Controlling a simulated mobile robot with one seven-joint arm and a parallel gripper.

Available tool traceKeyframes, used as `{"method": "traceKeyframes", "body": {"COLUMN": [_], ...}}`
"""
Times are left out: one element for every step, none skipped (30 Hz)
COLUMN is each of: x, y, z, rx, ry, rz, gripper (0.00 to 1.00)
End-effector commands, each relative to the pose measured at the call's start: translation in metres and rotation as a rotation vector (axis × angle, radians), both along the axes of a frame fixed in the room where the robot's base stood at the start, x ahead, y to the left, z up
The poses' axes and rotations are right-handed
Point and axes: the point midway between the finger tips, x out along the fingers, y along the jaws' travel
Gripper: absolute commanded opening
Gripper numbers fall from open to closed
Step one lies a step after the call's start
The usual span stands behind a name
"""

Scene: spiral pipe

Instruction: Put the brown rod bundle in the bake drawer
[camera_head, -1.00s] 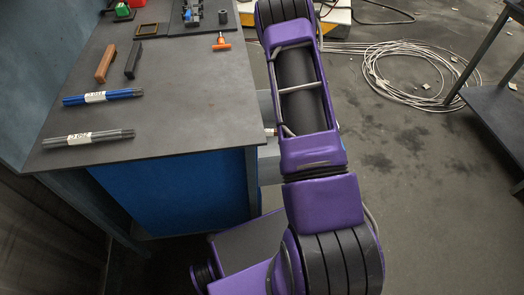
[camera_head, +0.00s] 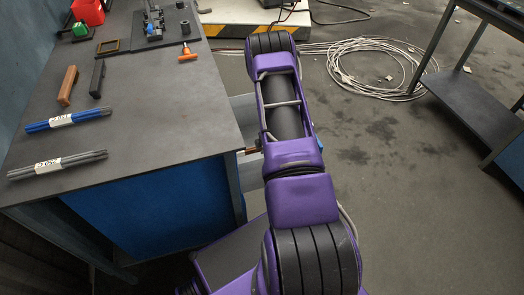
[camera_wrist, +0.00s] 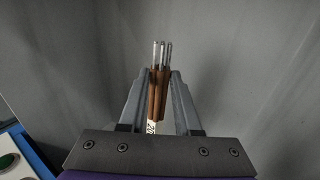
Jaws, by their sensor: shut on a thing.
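The brown rod bundle (camera_wrist: 160,95) shows in the wrist view, with pale metallic tips pointing up and a white label low down. My gripper (camera_wrist: 161,80) is shut on it, one finger on each side. In the head view my arm hides the gripper; a small brown and pale end (camera_head: 252,150) beside the bench edge may be part of the bundle, but I cannot tell. I cannot pick out the bake drawer for certain; a pale grey surface (camera_head: 242,108) shows between bench and arm. Plain grey surfaces surround the bundle in the wrist view.
A dark bench (camera_head: 130,110) on the left bears labelled blue rods (camera_head: 68,119), grey rods (camera_head: 57,164), a brown bar (camera_head: 68,86) and a black bar (camera_head: 97,79). Coiled cable (camera_head: 375,70) lies on the floor.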

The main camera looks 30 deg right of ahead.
Motion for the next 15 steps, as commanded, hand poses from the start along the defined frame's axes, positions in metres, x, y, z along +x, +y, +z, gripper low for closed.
{"method": "traceKeyframes", "body": {"x": [0.0, 0.0, 0.0, 0.0, 0.0, 0.001, 0.001, 0.001, 0.001, 0.001, 0.001, 0.001, 0.0, 0.001, 0.001], "y": [0.0, 0.0, 0.0, 0.0, 0.0, 0.0, 0.0, 0.0, 0.0, 0.0, 0.0, 0.0, 0.0, 0.0, 0.0], "z": [-0.01, -0.014, -0.017, -0.018, -0.018, -0.018, -0.017, -0.017, -0.017, -0.017, -0.017, -0.019, -0.02, -0.021, -0.022], "rx": [0.002, 0.001, 0.001, 0.001, 0.0, 0.0, 0.0, 0.0, 0.0, -0.001, 0.0, 0.0, 0.0, 0.0, 0.0], "ry": [0.001, 0.0, -0.001, -0.001, -0.002, -0.002, -0.002, -0.002, -0.002, -0.002, -0.002, -0.002, -0.002, -0.002, -0.002], "rz": [0.0, 0.0, 0.0, 0.0, 0.0, 0.0, 0.0, 0.0, 0.0, 0.0, 0.0, 0.0, 0.0, 0.0, 0.0], "gripper": [0.0, 0.0, 0.0, 0.0, 0.0, 0.0, 0.0, 0.0, 0.0, 0.0, 0.0, 0.0, 0.0, 0.0, 0.0]}}
